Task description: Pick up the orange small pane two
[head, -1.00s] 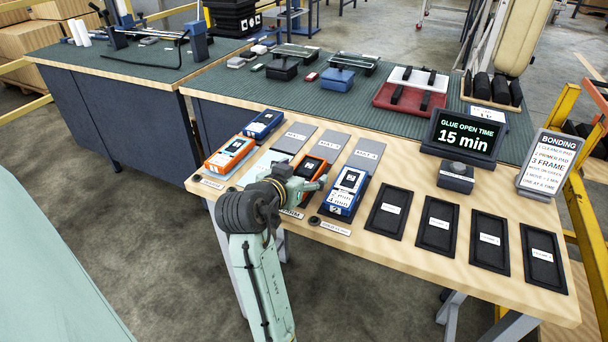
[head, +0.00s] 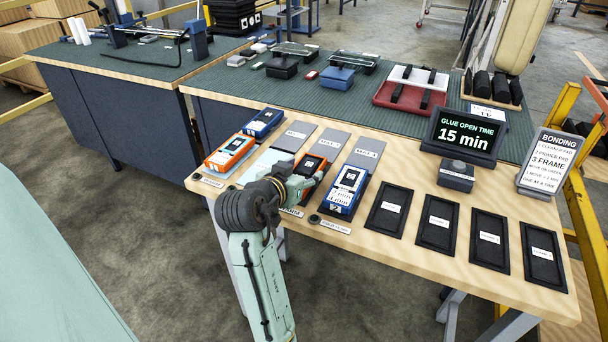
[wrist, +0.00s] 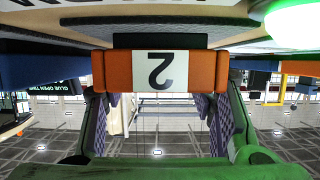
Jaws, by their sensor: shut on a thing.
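The orange small pane two (head: 309,163) is an orange block with a dark top and a white label, at the middle mat on the bench. In the wrist view its orange end face (wrist: 120,71) fills the centre, with an upside-down "2" on a white label. My gripper (head: 304,183) is at its near end, with one finger on each side in the wrist view. The jaws are shut on it. My wrist partly hides its near end in the head view. I cannot tell whether it is clear of the mat.
Another orange pane (head: 230,152) and a blue pane (head: 263,123) lie to the left. A blue pane (head: 346,188) stands close on the right. Several black trays (head: 390,209) line the right side. A timer display (head: 467,135) stands behind.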

